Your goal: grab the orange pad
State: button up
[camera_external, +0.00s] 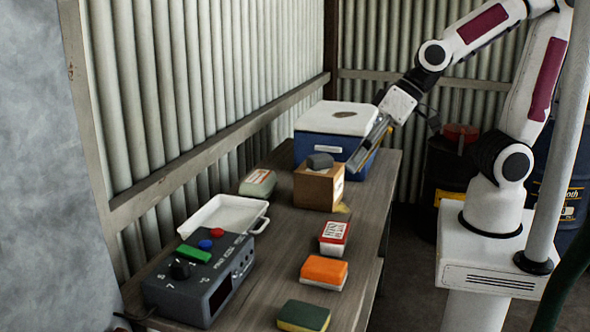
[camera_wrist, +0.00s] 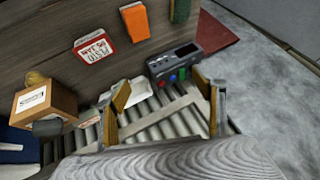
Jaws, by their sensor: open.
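The orange pad (camera_external: 324,270) is a small block with an orange top and a pale lower layer. It lies near the front right edge of the wooden table, between a red-and-white box and a green pad. In the wrist view the orange pad (camera_wrist: 135,21) is at the top, beyond the fingertips and apart from them. My gripper (camera_external: 366,157) is at the far end of the table, above and behind the cardboard box, well away from the orange pad. In the wrist view my gripper (camera_wrist: 163,98) has its two fingers spread wide with nothing held between them.
A red-and-white box (camera_external: 334,237) and a green-topped pad (camera_external: 303,316) flank the orange pad. A cardboard box (camera_external: 319,186) with a dark block (camera_external: 320,160) on it, a blue cooler (camera_external: 338,131), a white tray (camera_external: 226,214) and a grey control box (camera_external: 200,280) occupy the table.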

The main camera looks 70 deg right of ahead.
jog(key=m, duration=0.1)
send_over(339, 273)
notch_tip(339, 273, down, 4)
jog(key=a+f+h, duration=0.1)
jog(key=f, duration=0.4)
jog(key=s+a+f+m+t+h, duration=0.1)
jog(key=a+f, duration=0.1)
jog(key=f, duration=0.3)
jog(key=a+f+m+t+h, duration=0.1)
jog(key=a+f, duration=0.1)
jog(key=f, duration=0.4)
jog(key=shift+s+a, duration=0.15)
jog(key=shift+s, duration=0.15)
jog(key=shift+s+d+f+t+h, duration=0.45)
jog(key=shift+d+f+t+h, duration=0.2)
jog(key=shift+f, duration=0.2)
jog(key=shift+s+d+f+t+h, duration=0.25)
jog(key=shift+d+f+t+h, duration=0.05)
jog(key=shift+d+t+h, duration=0.15)
jog(key=shift+s+d+f+t+h, duration=0.1)
jog(key=shift+s+d+t+h, duration=0.2)
jog(key=shift+s+d+t, duration=0.15)
jog(key=shift+s+d+t+h, duration=0.3)
jog(key=shift+d+t, duration=0.35)
jog(key=shift+s+d+r+n+t+h, duration=0.3)
jog(key=shift+s+d+r+n+t, duration=0.2)
jog(key=shift+d+r+n+t, duration=0.3)
jog(key=shift+w+a+f, duration=0.1)
jog(key=shift+w+a, duration=0.05)
